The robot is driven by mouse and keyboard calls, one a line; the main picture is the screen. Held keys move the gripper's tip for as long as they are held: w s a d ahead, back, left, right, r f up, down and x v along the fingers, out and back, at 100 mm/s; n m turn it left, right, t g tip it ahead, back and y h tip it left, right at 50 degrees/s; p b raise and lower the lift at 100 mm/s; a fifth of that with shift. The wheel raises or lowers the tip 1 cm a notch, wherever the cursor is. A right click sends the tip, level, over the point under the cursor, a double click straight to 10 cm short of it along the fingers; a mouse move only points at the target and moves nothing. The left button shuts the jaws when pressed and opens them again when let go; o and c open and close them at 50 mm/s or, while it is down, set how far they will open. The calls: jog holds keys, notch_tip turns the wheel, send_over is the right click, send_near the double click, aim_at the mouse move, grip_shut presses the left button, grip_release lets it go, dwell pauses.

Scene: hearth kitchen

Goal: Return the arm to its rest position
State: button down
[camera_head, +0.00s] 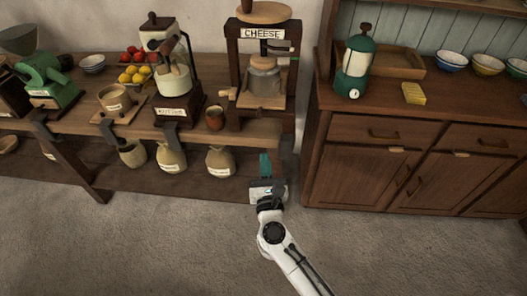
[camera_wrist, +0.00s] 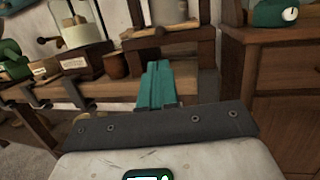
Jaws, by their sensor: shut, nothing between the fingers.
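The gripper's teal fingers are together and hold nothing. In the wrist view the closed teal fingers (camera_wrist: 157,85) point away from me toward the table's right end, which lies behind them. I cannot tell the exact distance between the fingertips and the table leg.
The carpet (camera_head: 150,250) in front is clear.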

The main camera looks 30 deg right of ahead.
jog(key=shift+s+a, duration=0.25)
jog(key=shift+s, duration=0.2)
jog(key=s+a+r+n+t+y, duration=0.1)
jog(key=a+n+y, duration=0.2)
jog(key=n+y, duration=0.35)
jog(key=s+a+n+y, duration=0.1)
jog(key=a+n+y, duration=0.3)
jog(key=n, duration=0.6)
jog(key=s+a+f+n+g+y, duration=0.2)
jog(key=s+f+n+g+y, duration=0.35)
jog(key=n, duration=0.85)
jog(key=s+d+f+n+g+h, duration=0.1)
jog(key=s+d+n+g+h, duration=0.1)
jog(key=s, duration=0.6)
jog(key=s+d+f+n+g+h, duration=0.2)
jog(key=s+d+n+g+h, duration=0.1)
jog(key=s, duration=0.5)
jog(key=s+d+f+n+g+h, duration=0.2)
jog(key=s+d+n+g, duration=0.3)
jog(key=s+g, duration=0.3)
jog(key=shift+s+d+f+h, duration=0.3)
jog(key=shift+s+d, duration=0.1)
jog(key=shift+d, duration=0.4)
